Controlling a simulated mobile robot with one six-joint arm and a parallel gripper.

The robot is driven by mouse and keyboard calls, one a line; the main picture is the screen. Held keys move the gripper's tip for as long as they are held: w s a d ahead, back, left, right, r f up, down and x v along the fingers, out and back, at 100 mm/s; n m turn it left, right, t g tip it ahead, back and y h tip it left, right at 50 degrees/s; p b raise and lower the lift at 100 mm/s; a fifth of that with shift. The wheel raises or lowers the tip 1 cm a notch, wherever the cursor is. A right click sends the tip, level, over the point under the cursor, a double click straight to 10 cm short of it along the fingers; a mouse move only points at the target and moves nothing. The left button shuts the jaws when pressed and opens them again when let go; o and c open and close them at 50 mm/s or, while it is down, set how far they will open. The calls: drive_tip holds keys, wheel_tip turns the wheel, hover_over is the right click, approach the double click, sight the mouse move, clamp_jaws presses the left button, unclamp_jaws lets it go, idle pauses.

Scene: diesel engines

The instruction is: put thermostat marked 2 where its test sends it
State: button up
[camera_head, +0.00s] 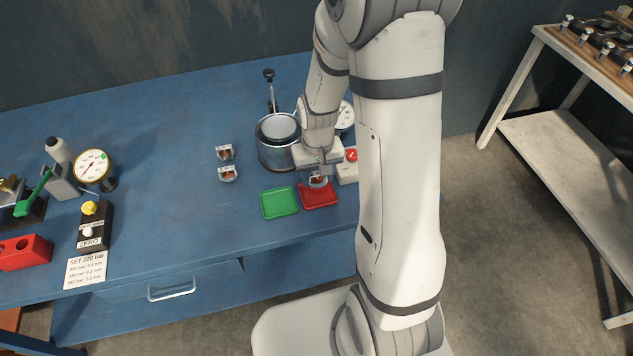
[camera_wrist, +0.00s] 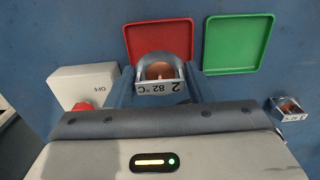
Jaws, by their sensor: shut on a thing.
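Thermostat marked 2 (camera_wrist: 160,86) is a small metal bracket with a copper centre; its label reads "2 82 °C", upside down in the wrist view. My gripper (camera_head: 318,174) is shut on it, one finger on each side. The thermostat (camera_head: 318,182) is at the back part of the red tray (camera_head: 320,198); I cannot tell whether it touches the tray. The green tray (camera_head: 279,203) lies empty to the left of the red one in the head view. The steel pot (camera_head: 278,150) stands behind the trays, partly hidden by my arm.
Two more thermostats (camera_head: 228,174) (camera_head: 225,152) stand left of the pot. A white box with a red button (camera_head: 351,155), labelled OFF, is right of the red tray. A dial (camera_head: 345,117) is partly behind my arm.

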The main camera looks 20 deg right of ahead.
sight(318, 179)
drive_tip(key=shift+f, duration=1.8)
drive_tip(key=shift+f, duration=0.2)
drive_tip(key=o, duration=1.1)
drive_tip(key=shift+r, duration=0.1)
